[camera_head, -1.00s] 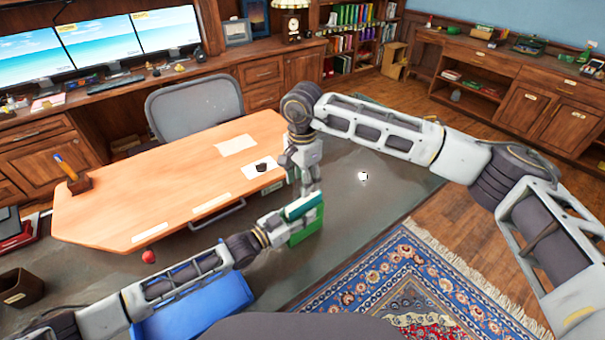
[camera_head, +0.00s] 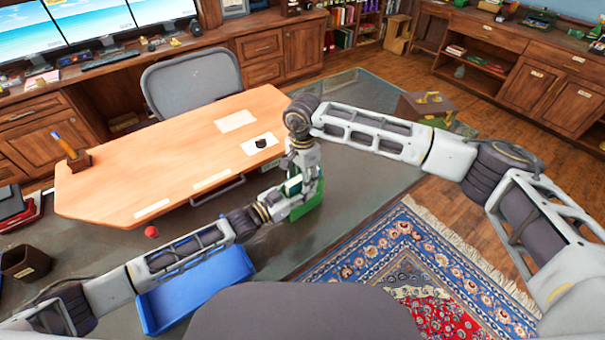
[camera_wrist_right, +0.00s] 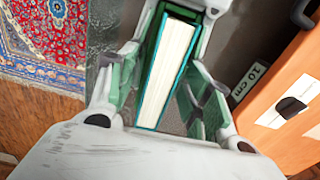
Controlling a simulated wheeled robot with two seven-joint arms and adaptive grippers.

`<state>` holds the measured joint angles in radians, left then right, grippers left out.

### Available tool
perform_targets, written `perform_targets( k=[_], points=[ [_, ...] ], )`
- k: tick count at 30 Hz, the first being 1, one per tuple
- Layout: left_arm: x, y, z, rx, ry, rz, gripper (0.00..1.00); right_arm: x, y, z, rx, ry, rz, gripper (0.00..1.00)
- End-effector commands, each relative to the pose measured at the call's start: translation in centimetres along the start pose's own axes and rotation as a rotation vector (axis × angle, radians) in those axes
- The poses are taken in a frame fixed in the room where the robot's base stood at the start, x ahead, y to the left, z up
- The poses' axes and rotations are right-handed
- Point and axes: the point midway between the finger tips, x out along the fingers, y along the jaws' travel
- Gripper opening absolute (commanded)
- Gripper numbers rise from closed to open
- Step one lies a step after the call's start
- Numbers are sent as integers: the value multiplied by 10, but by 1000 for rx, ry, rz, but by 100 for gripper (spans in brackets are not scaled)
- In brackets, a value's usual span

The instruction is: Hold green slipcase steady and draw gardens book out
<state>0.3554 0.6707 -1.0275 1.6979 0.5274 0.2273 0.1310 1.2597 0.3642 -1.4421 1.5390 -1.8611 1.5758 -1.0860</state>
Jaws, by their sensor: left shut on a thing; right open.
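The green slipcase (camera_head: 312,203) is above the grey desk top in the head view. My left gripper (camera_head: 278,205) is shut on it from the left. The gardens book, with a teal cover and cream pages (camera_wrist_right: 168,75), sits in the slipcase in the right wrist view, its page edges facing the camera. My right gripper (camera_wrist_right: 160,95) is open, one finger on each side of the book, with visible gaps. In the head view my right gripper (camera_head: 305,172) is directly over the slipcase and hides most of the book.
A blue tray (camera_head: 195,290) lies below my left forearm. A wooden desk board (camera_head: 150,180) with a white card and a dark item is behind the slipcase. A red ball (camera_head: 151,231) is at left. A patterned rug (camera_head: 400,260) lies on the floor at right.

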Motion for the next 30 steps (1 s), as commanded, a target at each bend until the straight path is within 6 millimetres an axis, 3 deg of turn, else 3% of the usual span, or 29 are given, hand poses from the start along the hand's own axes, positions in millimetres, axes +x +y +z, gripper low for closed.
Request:
perform_targets(
  k=[6,18,30],
  points=[
    [0,0,0,0,-1,0,12,0,0,0,0,0,0,50],
    [0,0,0,0,-1,0,12,0,0,0,0,0,0,0],
    [0,0,0,0,-1,-1,12,-5,0,0,0,0,-1,0]
  ],
)
